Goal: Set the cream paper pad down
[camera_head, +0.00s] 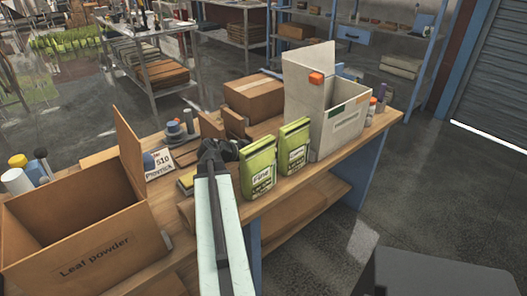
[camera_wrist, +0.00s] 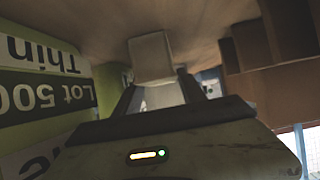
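The cream paper pad (camera_wrist: 152,60) shows as a pale block in the wrist view, between the tips of my two dark fingers. My gripper (camera_wrist: 157,84) appears shut on it. The pad is close to the wooden bench surface, but I cannot tell whether it touches. In the head view my gripper (camera_head: 217,152) is over the workbench (camera_head: 285,194), just left of the nearer green bag (camera_head: 257,168). The pad is hidden there behind my gripper and arm.
A second green bag (camera_head: 293,147) and a white box (camera_head: 344,129) stand to the right. An open cardboard box (camera_head: 90,262) marked "Leaf powder" fills the left end. A printed card (camera_head: 159,164) and a yellow item (camera_head: 187,181) lie left of my gripper. A closed carton (camera_head: 254,98) stands behind.

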